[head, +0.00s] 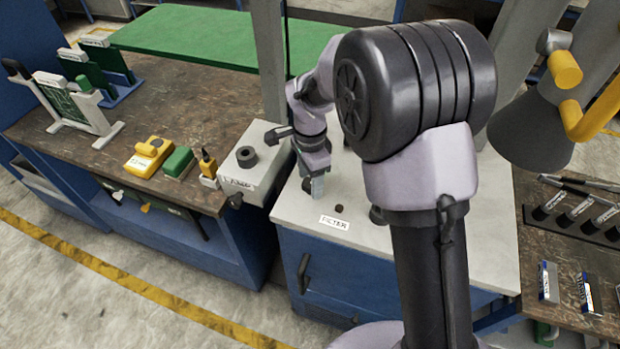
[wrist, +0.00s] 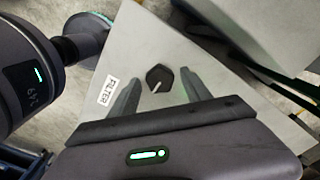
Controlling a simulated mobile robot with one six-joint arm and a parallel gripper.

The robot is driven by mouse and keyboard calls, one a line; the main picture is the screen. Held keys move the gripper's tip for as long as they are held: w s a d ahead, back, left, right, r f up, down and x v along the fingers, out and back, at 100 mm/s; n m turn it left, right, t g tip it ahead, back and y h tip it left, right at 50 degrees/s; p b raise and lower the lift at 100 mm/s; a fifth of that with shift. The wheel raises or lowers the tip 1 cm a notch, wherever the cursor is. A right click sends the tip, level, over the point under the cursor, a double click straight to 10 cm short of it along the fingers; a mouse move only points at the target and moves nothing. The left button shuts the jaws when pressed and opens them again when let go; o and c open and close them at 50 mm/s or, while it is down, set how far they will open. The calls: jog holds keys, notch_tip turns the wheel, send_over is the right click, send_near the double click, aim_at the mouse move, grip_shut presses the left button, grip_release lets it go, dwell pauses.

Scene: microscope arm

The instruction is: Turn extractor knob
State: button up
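A small black knob (wrist: 159,77) with a white pointer line sits on the pale grey top of a cabinet, beside a white label reading FILTER (wrist: 108,92). In the head view the knob (head: 339,208) is a small dark spot just behind the label (head: 335,222). My gripper (head: 317,187) is to the left of the knob in that view, pointing down. In the wrist view my gripper (wrist: 160,75) is open, with one finger on each side of the knob and gaps between. The exact height of the fingertips above the top is hard to tell.
A grey box (head: 250,170) with a black round fitting stands left of the gripper. A grey extractor hood (head: 540,125) with yellow joints hangs at the right. A dark bench (head: 575,250) with racks lies at the right. My arm hides part of the cabinet top.

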grip_shut()
jog(key=shift+n, duration=0.3)
jog(key=n+p, duration=0.1)
jog(key=n, duration=0.2)
jog(key=shift+r+n, duration=0.1)
jog(key=shift+n, duration=0.2)
jog(key=n+p, duration=0.2)
jog(key=n, duration=0.2)
jog(key=shift+n, duration=0.3)
jog(key=n+p, duration=0.1)
jog(key=n, duration=0.3)
jog(key=shift+p, duration=0.3)
jog(key=shift+n+p, duration=0.7)
jog(key=shift+n, duration=1.8)
jog(key=shift+w, duration=0.1)
